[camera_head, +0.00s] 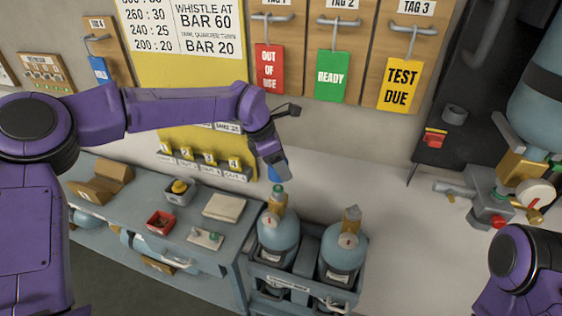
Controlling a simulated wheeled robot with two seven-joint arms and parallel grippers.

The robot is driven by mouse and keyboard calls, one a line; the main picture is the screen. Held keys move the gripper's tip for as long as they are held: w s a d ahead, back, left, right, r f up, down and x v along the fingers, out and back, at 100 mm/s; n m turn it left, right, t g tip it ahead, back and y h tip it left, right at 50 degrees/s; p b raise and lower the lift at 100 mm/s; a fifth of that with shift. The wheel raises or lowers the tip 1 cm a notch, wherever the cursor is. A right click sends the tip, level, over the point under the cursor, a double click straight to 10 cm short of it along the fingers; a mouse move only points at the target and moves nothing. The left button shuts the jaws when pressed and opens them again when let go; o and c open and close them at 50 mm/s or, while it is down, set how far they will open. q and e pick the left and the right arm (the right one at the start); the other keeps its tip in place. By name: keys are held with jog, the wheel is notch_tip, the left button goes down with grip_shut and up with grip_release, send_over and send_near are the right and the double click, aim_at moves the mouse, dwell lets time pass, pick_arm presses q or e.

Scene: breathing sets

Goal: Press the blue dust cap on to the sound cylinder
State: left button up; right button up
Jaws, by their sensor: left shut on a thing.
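My left gripper (272,156) reaches in from the left and is shut on the blue dust cap (278,173), which is partly hidden by the fingers. The cap is above the valve of the left pale-blue cylinder (278,240); a small gap seems to show between them. A second pale-blue cylinder (344,258) stands upright to its right, with a brass valve (351,216) on top. Both have a small red-and-white gauge or mark. I cannot tell from looks alone which one is the sound cylinder. My right gripper is out of view; only a purple part of that arm shows.
Both cylinders stand in a dark crate (293,286). A grey bench (130,215) at left holds a red tray (160,222), a yellow item and a cloth. Red, green and yellow tags hang behind. A larger cylinder with valve (490,195) is at right.

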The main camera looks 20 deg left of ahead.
aim_at(281, 187)
pick_arm(q)
jog(key=shift+s+f+b, duration=0.15)
jog(key=shift+f+b, duration=0.3)
jog(key=shift+f, duration=0.4)
jog(key=shift+f+b, duration=0.45)
jog(key=shift+f, duration=0.35)
jog(key=shift+f+b, duration=1.3)
jog(key=shift+f, duration=0.9)
jog(key=o, duration=1.1)
